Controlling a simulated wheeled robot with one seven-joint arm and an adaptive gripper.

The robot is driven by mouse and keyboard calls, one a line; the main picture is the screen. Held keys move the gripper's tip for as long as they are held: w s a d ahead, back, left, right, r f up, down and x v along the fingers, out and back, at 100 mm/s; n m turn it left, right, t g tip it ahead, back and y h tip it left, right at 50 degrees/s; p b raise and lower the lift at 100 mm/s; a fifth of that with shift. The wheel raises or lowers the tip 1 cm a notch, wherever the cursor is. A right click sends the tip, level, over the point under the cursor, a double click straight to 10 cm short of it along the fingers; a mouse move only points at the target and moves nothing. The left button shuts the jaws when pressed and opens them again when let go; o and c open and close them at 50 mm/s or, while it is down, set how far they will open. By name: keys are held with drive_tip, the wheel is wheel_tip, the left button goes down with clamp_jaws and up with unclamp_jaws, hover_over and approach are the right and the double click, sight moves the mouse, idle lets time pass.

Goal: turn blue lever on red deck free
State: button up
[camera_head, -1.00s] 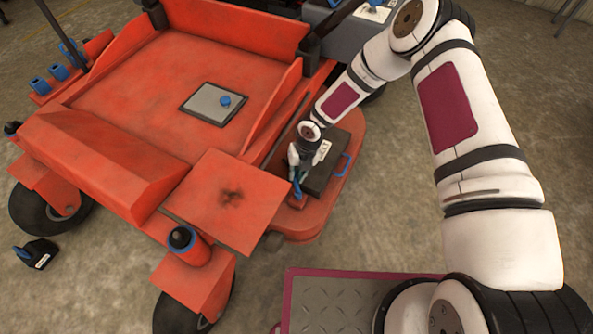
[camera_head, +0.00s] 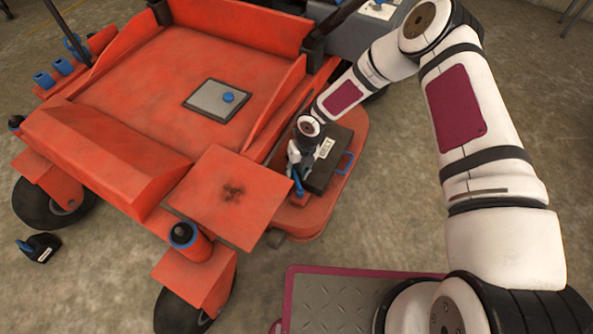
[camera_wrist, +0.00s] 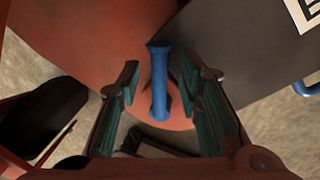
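The blue lever (camera_wrist: 159,85) stands on a round red base at the edge of the red deck (camera_wrist: 100,30). In the wrist view it lies between the two teal-padded fingers of my gripper (camera_wrist: 156,92), with a gap on each side. In the head view the lever (camera_head: 298,184) shows just below my gripper (camera_head: 296,168), beside the dark box on the deck (camera_head: 318,221). The fingers are apart and do not appear to touch the lever. My wrist partly hides the lever's surroundings in the head view.
A dark box (camera_head: 322,178) with a white label and a blue handle sits right beside the lever. A raised red plate (camera_head: 228,195) lies to the left. A black item with a blue part (camera_head: 40,248) lies on the floor at far left.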

wheel_tip(320, 180, up, 12)
drive_tip(key=d, duration=0.2)
drive_tip(key=shift+w+f, duration=0.15)
drive_tip(key=shift+w, duration=0.25)
